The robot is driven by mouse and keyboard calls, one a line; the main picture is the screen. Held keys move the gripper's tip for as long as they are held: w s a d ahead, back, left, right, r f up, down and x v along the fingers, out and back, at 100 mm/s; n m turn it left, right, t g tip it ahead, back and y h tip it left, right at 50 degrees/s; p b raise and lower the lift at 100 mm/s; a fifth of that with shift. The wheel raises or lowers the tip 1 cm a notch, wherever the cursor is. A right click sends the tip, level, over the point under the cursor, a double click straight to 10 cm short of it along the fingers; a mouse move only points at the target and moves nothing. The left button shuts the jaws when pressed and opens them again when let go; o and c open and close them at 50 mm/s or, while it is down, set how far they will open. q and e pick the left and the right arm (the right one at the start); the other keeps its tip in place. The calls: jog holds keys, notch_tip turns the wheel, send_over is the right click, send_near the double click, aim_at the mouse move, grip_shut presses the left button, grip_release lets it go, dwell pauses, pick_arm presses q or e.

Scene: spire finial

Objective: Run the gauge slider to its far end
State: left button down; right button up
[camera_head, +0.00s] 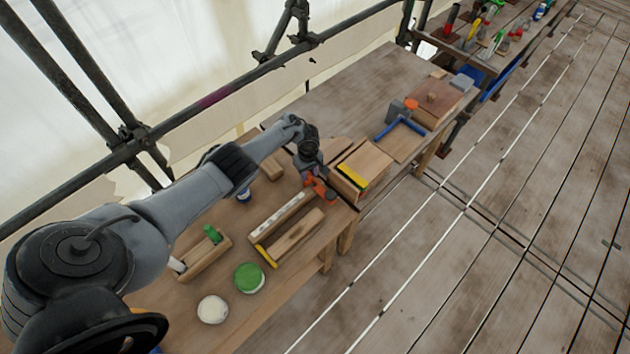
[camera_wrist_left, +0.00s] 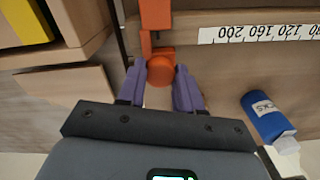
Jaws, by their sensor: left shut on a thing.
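The gauge (camera_head: 283,217) is a long wooden piece with a pale scale strip on the table. Its scale (camera_wrist_left: 262,32) shows upside down in the left wrist view, with marks including 120, 160 and 200. The orange slider (camera_wrist_left: 156,14) stands just past the 200 mark, and has a round orange knob (camera_wrist_left: 160,71). In the head view the orange slider (camera_head: 321,188) is at the gauge's upper right end, partly hidden by my gripper. My left gripper (camera_head: 311,176) is shut on the knob, its purple fingers at either side. My right gripper is not in view.
A wooden box with a yellow strip (camera_head: 354,176) stands close beside the slider end. A blue bottle (camera_wrist_left: 270,118) is near the gripper. A green-topped round tub (camera_head: 249,278), a white round thing (camera_head: 212,309) and a wooden tray (camera_head: 203,257) lie nearer. Scaffold poles run behind.

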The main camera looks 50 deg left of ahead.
pick_arm(q)
jog(key=shift+w+f, duration=0.1)
jog(key=c, duration=0.8)
grip_release()
jog(key=shift+w, duration=0.2)
jog(key=shift+o, duration=0.2)
jog(key=shift+s, duration=0.1)
jog(key=shift+r, duration=0.2)
jog(key=shift+r+p, duration=0.25)
jog(key=shift+p, duration=0.05)
notch_tip(320, 180, up, 10)
jog(key=p, duration=0.5)
